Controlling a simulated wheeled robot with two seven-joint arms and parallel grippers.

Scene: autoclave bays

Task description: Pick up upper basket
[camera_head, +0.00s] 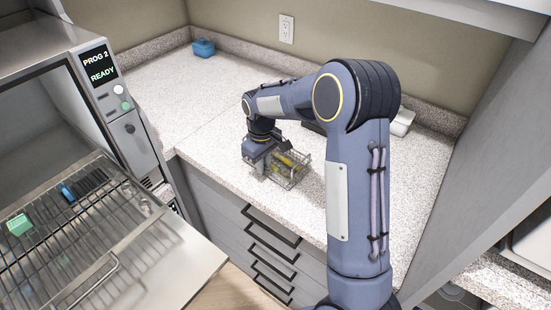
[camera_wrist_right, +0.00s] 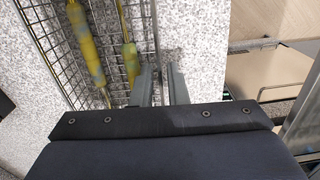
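A wire basket (camera_head: 297,181) with yellow instruments in it stands on the speckled counter, in the middle of the head view. My right gripper (camera_head: 262,168) points down at the basket's left end, its fingertips hard to see there. In the right wrist view the basket's mesh (camera_wrist_right: 60,45) fills the upper left, with yellow tools inside. The two grey fingers of my right gripper (camera_wrist_right: 161,85) stand apart, with a basket edge wire reaching to the gap between them. I see no firm grip on it. My left gripper is not in view.
The open autoclave (camera_head: 120,130) at the left has a wire rack (camera_head: 90,235) holding a blue and a green item. A blue box (camera_head: 203,48) stands at the back of the counter (camera_head: 185,90). The counter left of the basket is clear. A grey panel (camera_head: 480,140) bounds the right.

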